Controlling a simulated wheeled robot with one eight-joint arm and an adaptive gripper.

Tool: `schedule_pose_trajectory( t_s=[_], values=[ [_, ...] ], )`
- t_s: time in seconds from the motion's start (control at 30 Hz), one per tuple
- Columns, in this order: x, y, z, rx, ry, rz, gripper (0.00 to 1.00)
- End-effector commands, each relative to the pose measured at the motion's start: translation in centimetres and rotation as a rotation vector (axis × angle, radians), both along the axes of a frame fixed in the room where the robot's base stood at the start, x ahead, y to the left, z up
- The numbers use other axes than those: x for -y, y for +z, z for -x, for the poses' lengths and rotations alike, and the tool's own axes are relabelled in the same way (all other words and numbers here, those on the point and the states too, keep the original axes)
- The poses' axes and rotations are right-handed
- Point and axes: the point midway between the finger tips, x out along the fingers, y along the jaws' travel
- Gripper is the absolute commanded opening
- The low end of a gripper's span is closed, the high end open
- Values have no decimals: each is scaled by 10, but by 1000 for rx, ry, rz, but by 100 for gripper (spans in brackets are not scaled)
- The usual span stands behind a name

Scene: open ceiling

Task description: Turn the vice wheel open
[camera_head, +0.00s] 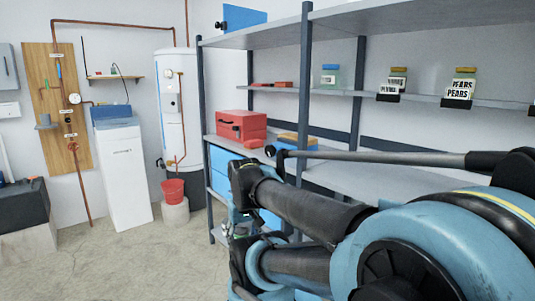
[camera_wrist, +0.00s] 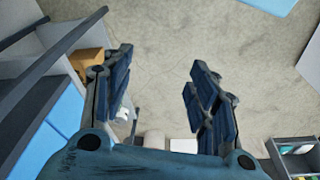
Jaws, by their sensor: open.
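I cannot make out a vice in either view. In the head view, a small red wheel-like handle (camera_head: 73,146) sits on a copper pipe low on a wooden board (camera_head: 42,95) at the far left. My gripper (camera_wrist: 160,75) shows in the wrist view with its two blue-padded fingers spread apart and nothing between them. The concrete floor lies beyond the fingers. In the head view, my arm fills the lower right, and the gripper's fingers cannot be clearly made out. The arm is well apart from the red handle.
A metal shelf rack (camera_head: 306,80) stands at the middle and right, bearing a red toolbox (camera_head: 240,125) and labelled jars (camera_head: 460,88). A white cabinet (camera_head: 124,175), a water tank (camera_head: 172,100) and a red bucket (camera_head: 173,190) stand further back. Floor (camera_head: 125,255) at left front is clear.

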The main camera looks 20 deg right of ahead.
Motion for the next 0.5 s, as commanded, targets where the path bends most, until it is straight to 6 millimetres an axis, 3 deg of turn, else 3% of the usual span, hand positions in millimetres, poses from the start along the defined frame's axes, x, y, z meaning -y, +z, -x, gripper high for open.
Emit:
schedule_pose_trajectory(
  t_s=[0.23,0.5],
  values=[
    [26,17,-25,-11,-98,111,69],
    [67,48,-76,22,-289,310,69]
  ],
)
